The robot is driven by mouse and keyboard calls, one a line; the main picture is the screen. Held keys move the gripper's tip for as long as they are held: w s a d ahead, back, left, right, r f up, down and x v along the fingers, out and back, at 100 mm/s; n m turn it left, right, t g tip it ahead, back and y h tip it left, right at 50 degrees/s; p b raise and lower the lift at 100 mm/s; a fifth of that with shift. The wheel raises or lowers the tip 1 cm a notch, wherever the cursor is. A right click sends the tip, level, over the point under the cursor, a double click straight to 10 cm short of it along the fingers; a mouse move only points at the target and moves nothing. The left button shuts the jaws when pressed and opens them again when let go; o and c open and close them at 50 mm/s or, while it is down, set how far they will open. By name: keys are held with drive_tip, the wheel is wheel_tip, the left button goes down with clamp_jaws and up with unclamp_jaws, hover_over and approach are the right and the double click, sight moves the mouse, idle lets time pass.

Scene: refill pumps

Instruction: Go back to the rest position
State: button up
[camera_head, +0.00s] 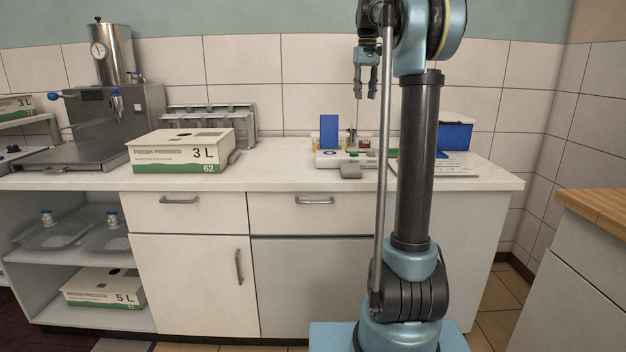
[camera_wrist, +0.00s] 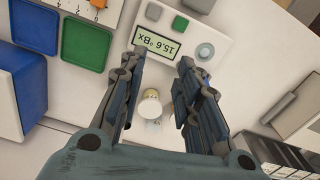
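My gripper (camera_head: 366,82) is raised above the counter's right half, pointing down, at the top of the head view. In the wrist view my gripper (camera_wrist: 160,85) shows its two fingers spread apart with nothing held between them. Below the fingers, a small round white-topped item (camera_wrist: 150,104) stands on the counter, apart from them. A white device with a display reading 15.6 °Bx (camera_wrist: 157,44) lies beyond the fingertips.
A green tray (camera_wrist: 84,44) shows in the wrist view. A wooden-topped cabinet (camera_head: 595,205) stands at right.

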drive_tip(key=s+f+t, duration=0.1)
drive_tip(key=s+f, duration=0.6)
drive_tip(key=s, duration=0.4)
drive_tip(key=s+f, duration=0.8)
drive_tip(key=s, duration=0.4)
drive_tip(key=s+f+m, duration=0.1)
drive_tip(key=s+f, duration=0.9)
drive_tip(key=f, duration=0.2)
drive_tip(key=s+f+t, duration=0.1)
drive_tip(key=s+f, duration=0.8)
drive_tip(key=f, duration=0.3)
drive_tip(key=shift+s+f+m, duration=0.35)
drive_tip(key=shift+f+m, duration=0.05)
drive_tip(key=shift+w+d+f, duration=0.1)
drive_tip(key=shift+w+f, duration=0.1)
drive_tip(key=shift+w, duration=0.25)
